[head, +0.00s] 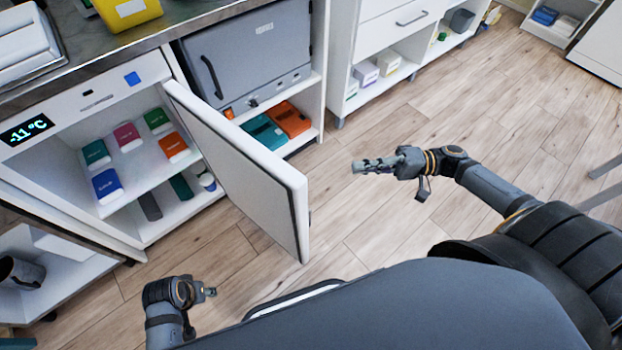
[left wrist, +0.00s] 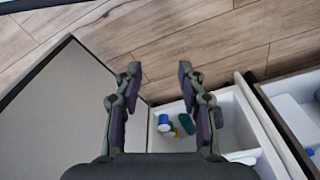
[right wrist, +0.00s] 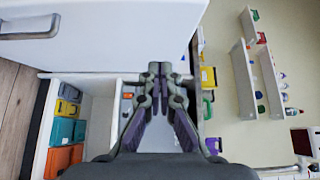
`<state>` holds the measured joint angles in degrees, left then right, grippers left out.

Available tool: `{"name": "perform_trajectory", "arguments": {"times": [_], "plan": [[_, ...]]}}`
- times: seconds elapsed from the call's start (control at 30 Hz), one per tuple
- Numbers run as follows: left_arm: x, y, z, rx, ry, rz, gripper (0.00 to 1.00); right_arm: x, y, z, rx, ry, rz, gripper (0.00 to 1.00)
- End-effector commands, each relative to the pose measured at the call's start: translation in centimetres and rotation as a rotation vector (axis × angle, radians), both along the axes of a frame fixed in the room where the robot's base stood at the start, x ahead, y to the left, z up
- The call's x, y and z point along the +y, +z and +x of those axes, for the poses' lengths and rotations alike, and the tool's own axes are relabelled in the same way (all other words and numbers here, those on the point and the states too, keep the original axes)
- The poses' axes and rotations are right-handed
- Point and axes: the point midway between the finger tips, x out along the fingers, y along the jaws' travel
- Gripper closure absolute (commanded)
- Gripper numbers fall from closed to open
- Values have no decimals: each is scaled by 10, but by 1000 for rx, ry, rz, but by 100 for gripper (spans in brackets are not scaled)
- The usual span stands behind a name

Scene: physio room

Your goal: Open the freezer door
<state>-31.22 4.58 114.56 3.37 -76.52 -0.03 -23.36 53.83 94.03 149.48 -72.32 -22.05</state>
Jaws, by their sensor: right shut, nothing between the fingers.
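The freezer (head: 92,98) is a white cabinet at the left, with a lit display (head: 27,129) reading -11 °C. Its door (head: 240,165) stands wide open, swung out to the right, and the shelves inside are exposed. My right gripper (head: 358,166) is shut and empty, right of the door and apart from it. It also shows shut in the right wrist view (right wrist: 161,70). My left gripper (head: 212,292) is low in front of the freezer, clear of the door. In the left wrist view (left wrist: 158,72) its fingers are spread with nothing between them.
Several coloured packs (head: 128,136) lie on the freezer shelves. A grey oven-like box (head: 250,60) stands on a shelf behind the door. White drawers (head: 385,20) stand at the back. The wooden floor (head: 450,110) is clear to the right of the door.

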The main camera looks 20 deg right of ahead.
Motion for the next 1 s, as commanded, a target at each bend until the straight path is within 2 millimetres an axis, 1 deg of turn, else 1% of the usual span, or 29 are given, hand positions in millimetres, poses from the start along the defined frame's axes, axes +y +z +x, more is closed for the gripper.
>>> {"name": "perform_trajectory", "arguments": {"times": [0.03,0.1,0.17,0.2,0.33,0.4,0.57,0.7,0.83,1.0], "plan": [[0,0,0,4,0,-1,60,3,-1,1,-1,1,2,100],[-3,15,1,-4,-5,-5,60,10,-2,2,-1,1,3,100],[-5,25,0,-4,-7,-9,60,18,-3,4,-3,3,3,100],[-7,33,-1,-1,-9,-12,60,23,-3,6,-2,2,3,100],[-14,43,-5,-28,-20,-33,60,51,-5,13,-7,2,5,100],[-18,29,-4,-62,-21,-47,60,66,-6,17,-5,3,6,100],[-25,10,2,-147,-21,-78,60,98,-4,27,-7,0,6,100],[-27,8,4,-177,-20,-88,60,117,-2,13,-1,3,2,100],[-28,5,5,-196,-19,-94,60,127,-1,8,0,2,2,100],[-29,5,6,-206,-19,-97,60,131,0,5,1,2,1,100]]}}
